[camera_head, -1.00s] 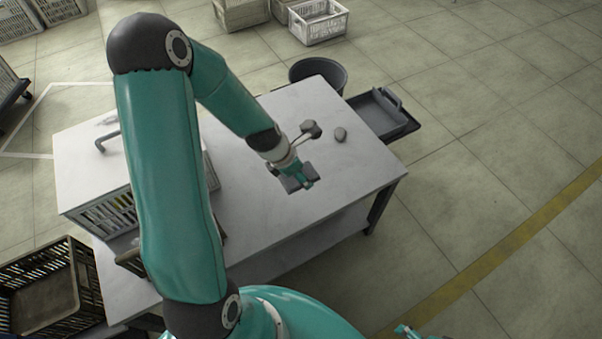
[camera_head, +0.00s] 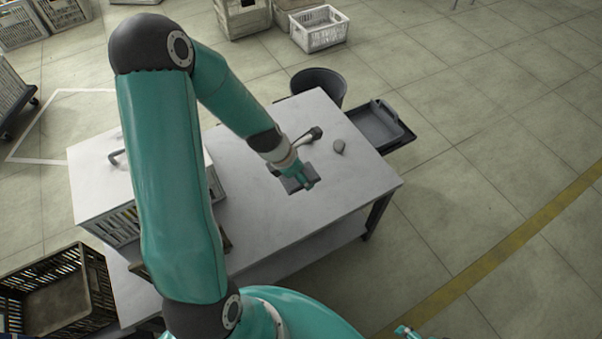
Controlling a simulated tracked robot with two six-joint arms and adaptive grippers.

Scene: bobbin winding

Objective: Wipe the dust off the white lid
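The white lid (camera_head: 92,180) lies on a slotted crate (camera_head: 122,225) at the left end of the table. It has a dark handle, and my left arm hides its right part. Dust cannot be made out on it at this size. My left gripper (camera_head: 302,183) points down over the middle of the table, well to the right of the lid. A dark grey patch (camera_head: 290,186) shows at its fingertips; I cannot tell if it is a held cloth, a thing on the table or finger parts. My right gripper (camera_head: 405,331) shows only a teal bit at the bottom edge.
On the white table (camera_head: 345,205) lie a dark-headed tool (camera_head: 314,133) behind my gripper and a small grey lump (camera_head: 339,146). A black bin (camera_head: 320,84) and a dark tray (camera_head: 378,124) stand beyond. A black crate (camera_head: 55,300) is at lower left. Floor at right is clear.

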